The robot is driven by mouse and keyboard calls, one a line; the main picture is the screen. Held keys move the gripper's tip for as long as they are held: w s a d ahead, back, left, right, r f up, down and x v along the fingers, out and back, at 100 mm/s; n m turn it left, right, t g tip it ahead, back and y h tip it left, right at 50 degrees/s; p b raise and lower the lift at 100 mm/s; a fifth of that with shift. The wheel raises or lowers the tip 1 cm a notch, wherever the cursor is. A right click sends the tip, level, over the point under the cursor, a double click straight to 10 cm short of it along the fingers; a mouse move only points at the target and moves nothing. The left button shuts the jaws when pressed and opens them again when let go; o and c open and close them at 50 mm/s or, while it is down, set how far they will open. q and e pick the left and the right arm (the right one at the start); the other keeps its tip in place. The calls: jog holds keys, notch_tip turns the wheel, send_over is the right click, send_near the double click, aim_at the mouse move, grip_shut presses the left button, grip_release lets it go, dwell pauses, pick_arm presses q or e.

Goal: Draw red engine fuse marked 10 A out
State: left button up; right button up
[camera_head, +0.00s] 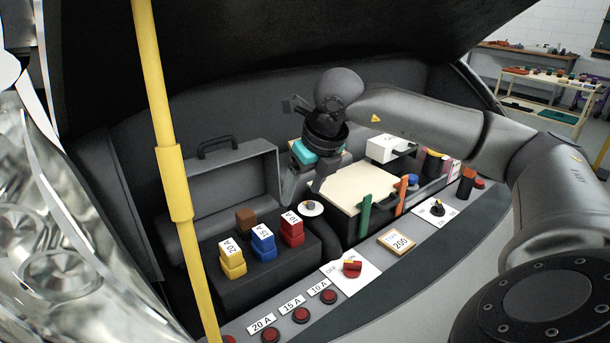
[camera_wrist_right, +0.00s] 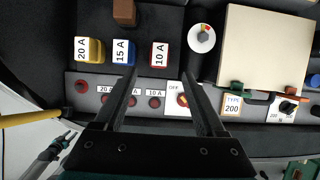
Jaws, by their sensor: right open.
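The red fuse marked 10 A (camera_head: 292,229) stands upright in the black fuse box (camera_head: 265,275), right of the blue 15 A fuse (camera_head: 263,241) and the yellow 20 A fuse (camera_head: 232,260). In the right wrist view the red fuse (camera_wrist_right: 160,55) is just beyond the open fingertips, roughly centred between them. My right gripper (camera_head: 305,192) is open and empty, above and behind the red fuse in the head view, apart from it. The right gripper's fingers (camera_wrist_right: 160,78) span the lower part of the wrist view. A grey part at that view's lower left may be my left gripper (camera_wrist_right: 62,143); its jaws are unclear.
A brown block (camera_head: 245,217) stands behind the fuses. A white round dial (camera_head: 311,208) and a cream-topped battery (camera_head: 355,187) lie to the right. A red switch (camera_head: 352,268) and several red buttons line the front ledge. A yellow pole (camera_head: 172,180) rises at the left.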

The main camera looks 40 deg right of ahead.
aim_at(292, 218)
jog(key=x, duration=0.9)
jog(key=shift+w+a+f+b, duration=0.1)
jog(key=shift+f+b, duration=0.2)
jog(key=shift+b, duration=0.05)
pick_arm(q)
jog(key=shift+w+f, duration=0.4)
jog(key=shift+w, duration=0.45)
pick_arm(e)
jog(key=shift+w+f, duration=0.3)
jog(key=shift+f, duration=0.3)
pick_arm(q)
jog(key=shift+s, duration=0.1)
pick_arm(e)
jog(key=c, duration=0.3)
grip_shut()
jog(key=shift+c, duration=1.7)
grip_release()
pick_arm(q)
jog(key=shift+s, duration=0.2)
pick_arm(e)
grip_shut()
pick_arm(q)
jog(key=shift+r+p, duration=0.3)
pick_arm(e)
jog(key=shift+r, duration=0.65)
